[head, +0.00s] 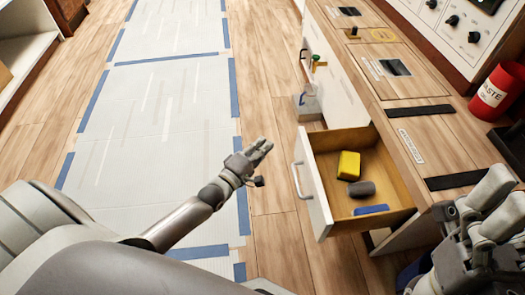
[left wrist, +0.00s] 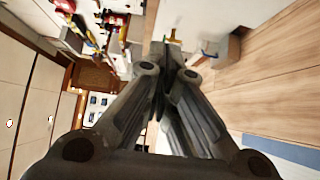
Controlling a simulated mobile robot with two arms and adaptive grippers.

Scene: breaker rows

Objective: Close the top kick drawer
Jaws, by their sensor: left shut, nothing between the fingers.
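A drawer with a white front (head: 310,190) and wooden inner walls stands pulled open from the counter's side, in the lower right of the head view. Its pale bar handle (head: 297,180) faces left. A yellow block (head: 349,165), a dark grey rounded item (head: 361,188) and a flat blue item (head: 371,209) lie inside. My left gripper (head: 265,149) is shut and empty, left of the drawer front and apart from it. Its closed fingers fill the middle of the left wrist view (left wrist: 165,62). My right gripper (head: 497,197) is over the counter at lower right; its jaw opening is unclear.
The wooden counter (head: 440,135) runs along the right, with a red waste can (head: 496,92) and a control panel (head: 456,26) behind. A grey box (head: 307,104) is on the floor beyond the drawer. A taped pale floor covering (head: 160,130) at left is clear.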

